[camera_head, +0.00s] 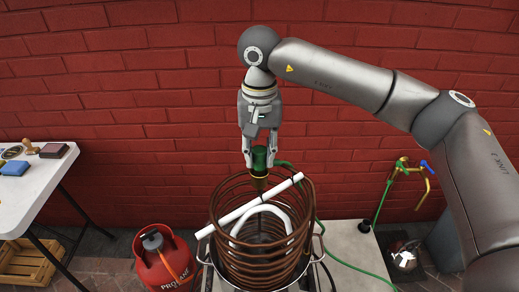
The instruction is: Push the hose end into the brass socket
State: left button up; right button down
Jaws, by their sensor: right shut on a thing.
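My right gripper (259,162) points straight down from above, its two fingers shut around the green hose end (259,154). Green hose leads off from it to the right. The brass socket (260,182) is directly below the green end, at the top of the copper coil. The green end and the brass look in line and very close. I cannot tell whether the end is inside the socket or just above it. My left gripper is not in view.
The copper coil (230,240) stands in a steel pot, with a white rod (225,226) across its top. A red propane tank (163,262) is at left. A white table (35,190) holds small items. Taps (411,169) stick out from the brick wall at right.

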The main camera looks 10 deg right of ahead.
dwell(0.4)
jog(key=c, duration=1.1)
grip_release()
notch_tip(320, 180, up, 12)
jog(key=shift+r, duration=0.1)
